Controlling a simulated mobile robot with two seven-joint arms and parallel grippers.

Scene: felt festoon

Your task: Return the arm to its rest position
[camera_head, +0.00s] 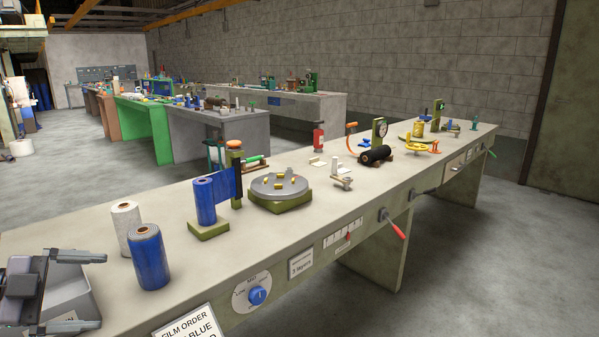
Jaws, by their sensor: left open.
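My left gripper (88,291) shows at the lower left edge, over a grey box at the near end of the long workbench (330,215). Its two dark fingers point right and stand wide apart, with nothing visible between them. The blue film roll (150,258) stands upright on the bench to the right of the fingers, apart from them. A white roll (127,227) stands just behind it. My right gripper does not show.
A blue roll on a stand (206,200) and a round turntable (279,187) stand farther along the bench. A blue dial (257,296) and a red-handled lever (394,229) are on its front. A sign (190,324) reads "FILM ORDER". Other benches stand behind.

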